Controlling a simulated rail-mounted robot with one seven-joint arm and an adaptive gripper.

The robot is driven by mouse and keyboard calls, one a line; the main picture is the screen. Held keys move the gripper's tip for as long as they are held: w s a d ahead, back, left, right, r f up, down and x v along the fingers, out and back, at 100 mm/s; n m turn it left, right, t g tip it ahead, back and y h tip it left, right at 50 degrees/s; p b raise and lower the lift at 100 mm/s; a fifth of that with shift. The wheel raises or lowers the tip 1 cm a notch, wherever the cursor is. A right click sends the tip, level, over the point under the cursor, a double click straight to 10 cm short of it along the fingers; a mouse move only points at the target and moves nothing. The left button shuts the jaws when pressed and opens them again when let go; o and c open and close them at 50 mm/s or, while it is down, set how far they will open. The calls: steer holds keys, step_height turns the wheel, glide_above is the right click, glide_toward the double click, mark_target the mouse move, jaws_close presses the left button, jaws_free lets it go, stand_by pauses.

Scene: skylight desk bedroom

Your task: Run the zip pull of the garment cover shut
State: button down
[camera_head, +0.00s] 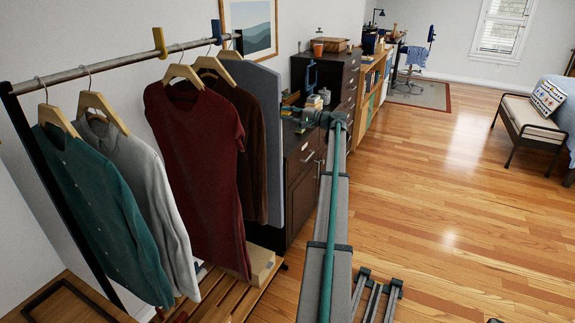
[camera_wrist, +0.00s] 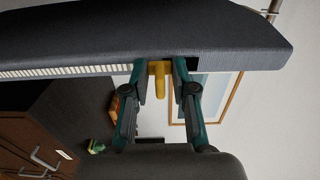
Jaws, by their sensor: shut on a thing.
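The grey garment cover (camera_head: 266,140) hangs at the right end of the clothes rail. It also fills the top of the wrist view as a dark panel (camera_wrist: 110,38). Pale zip teeth (camera_wrist: 60,72) run along its edge, from the left of the wrist view up to my gripper. The yellow zip pull (camera_wrist: 159,82) sits at that edge between my two fingertips. My gripper (camera_wrist: 160,70) is shut on the pull. In the head view my gripper (camera_head: 292,113) reaches the cover's right edge from the right; the pull cannot be made out there.
The rail (camera_head: 120,68) holds several garments left of the cover, including a dark red dress (camera_head: 195,155). A dark drawer cabinet (camera_head: 305,180) stands close behind my gripper. A framed picture (camera_head: 250,28) hangs on the wall. Open wooden floor (camera_head: 455,210) lies to the right.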

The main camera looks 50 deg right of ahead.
mark_target(280, 103)
steer(key=shift+r, duration=0.2)
steer(key=shift+r+p, duration=0.4)
steer(key=shift+r, duration=1.45)
steer(key=c, duration=1)
jaws_free()
steer(key=shift+c, duration=0.2)
steer(key=shift+f, duration=0.1)
steer(key=v, duration=0.6)
steer(key=shift+b, duration=0.4)
